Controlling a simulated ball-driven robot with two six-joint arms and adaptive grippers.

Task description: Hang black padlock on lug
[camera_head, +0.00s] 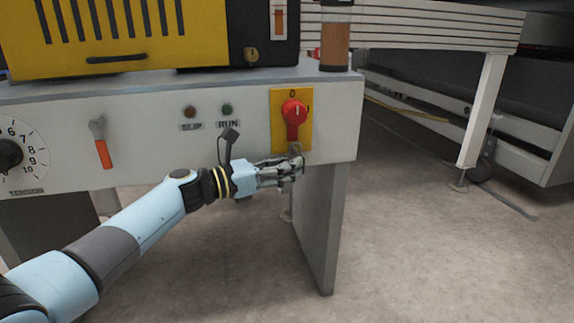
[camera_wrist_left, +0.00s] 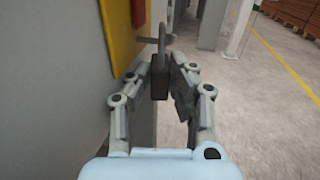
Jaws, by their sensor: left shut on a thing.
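My left gripper (camera_head: 293,168) is just below the yellow switch plate (camera_head: 278,122) on the white panel. In the left wrist view its fingers (camera_wrist_left: 162,84) are shut on the dark padlock body (camera_wrist_left: 160,88). The grey shackle (camera_wrist_left: 163,45) points up, away from the palm. A small grey lug (camera_wrist_left: 147,40) sticks out from the yellow plate and meets the shackle in that view. I cannot tell whether the shackle is around the lug or beside it. In the head view the fingers mostly hide the padlock. My right gripper is not in view.
A red rotary switch (camera_head: 294,112) sits on the yellow plate above the gripper. A machine leg (camera_head: 322,225) stands below.

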